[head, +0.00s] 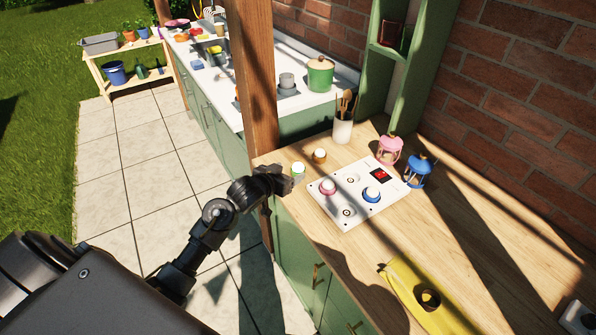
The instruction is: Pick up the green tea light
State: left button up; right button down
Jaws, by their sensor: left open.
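The green tea light (298,169) stands on the wooden counter (300,207) near its left edge, a small round piece with a white top. My left gripper (286,182) reaches in from the left at the counter's edge, just left of and in front of the green tea light. It is open, and its fingertips are close to the tea light. Whether they touch it is too small to tell. The lower part of the tea light is partly hidden by the gripper. My right gripper is not in view.
An orange-brown tea light (319,156) stands just behind. A white panel (348,213) holds a pink tea light (328,187) and a blue one (371,194). Pink (390,151) and blue (417,171) lanterns stand beyond. A wooden post (257,90) rises behind my gripper. A yellow cloth (412,290) lies in front.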

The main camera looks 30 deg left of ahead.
aim_at(296, 169)
pick_arm(q)
jog(key=x, duration=0.4)
jog(key=shift+d+r, duration=0.15)
jog(key=shift+d, duration=0.1)
jog(key=c, duration=1.1)
